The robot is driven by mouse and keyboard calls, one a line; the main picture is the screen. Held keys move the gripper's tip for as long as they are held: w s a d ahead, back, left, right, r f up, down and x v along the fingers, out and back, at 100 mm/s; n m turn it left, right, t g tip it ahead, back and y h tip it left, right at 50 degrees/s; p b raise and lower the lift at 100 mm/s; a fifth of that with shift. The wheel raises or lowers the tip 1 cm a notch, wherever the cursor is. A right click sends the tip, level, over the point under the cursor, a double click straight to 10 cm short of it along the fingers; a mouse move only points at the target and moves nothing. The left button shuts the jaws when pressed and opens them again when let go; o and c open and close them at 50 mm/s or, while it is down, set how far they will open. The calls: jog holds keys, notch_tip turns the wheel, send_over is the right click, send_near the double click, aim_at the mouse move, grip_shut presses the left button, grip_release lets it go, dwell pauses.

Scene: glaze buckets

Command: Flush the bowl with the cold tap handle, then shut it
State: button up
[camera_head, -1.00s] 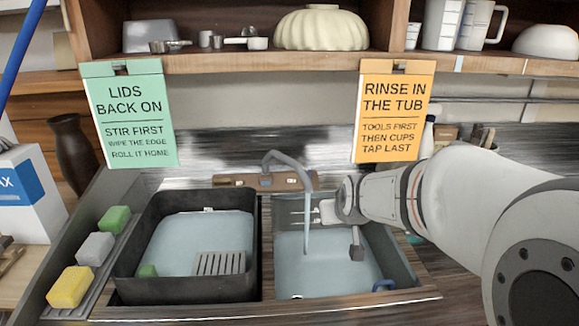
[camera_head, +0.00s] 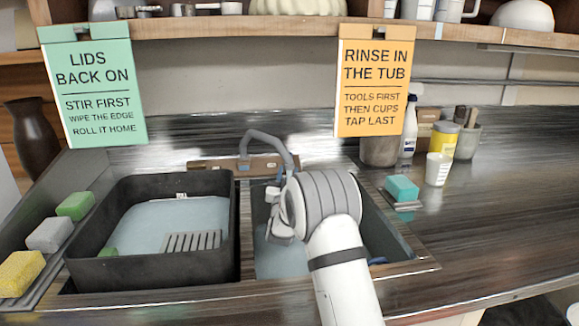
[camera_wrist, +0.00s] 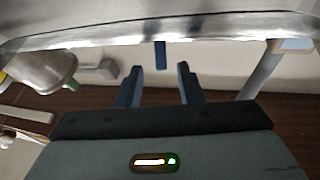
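The tap (camera_head: 270,145) has a curved grey spout over the right sink basin (camera_head: 400,235). My wrist hides much of this basin and the spout's outlet. A small blue piece (camera_head: 280,174), which looks like the cold tap handle, shows beside the spout. In the wrist view a blue bar (camera_wrist: 160,55), likely the same handle, stands just beyond my gripper (camera_wrist: 157,74). The two dark blue fingers are apart with nothing between them, and the bar lines up with their gap. I cannot see whether water runs now.
The left basin holds a dark tub (camera_head: 130,268) with bluish water and a slatted piece (camera_head: 193,241). Sponges (camera_head: 50,233) lie at the left. A teal sponge (camera_head: 402,187), a white cup (camera_head: 437,168) and bottles stand at the right. The right counter is largely clear.

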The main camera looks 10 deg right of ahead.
aim_at(291, 153)
jog(key=x, duration=0.8)
jog(key=shift+r+p, duration=0.15)
jog(key=shift+p, duration=0.15)
jog(key=shift+s, duration=0.1)
grip_shut()
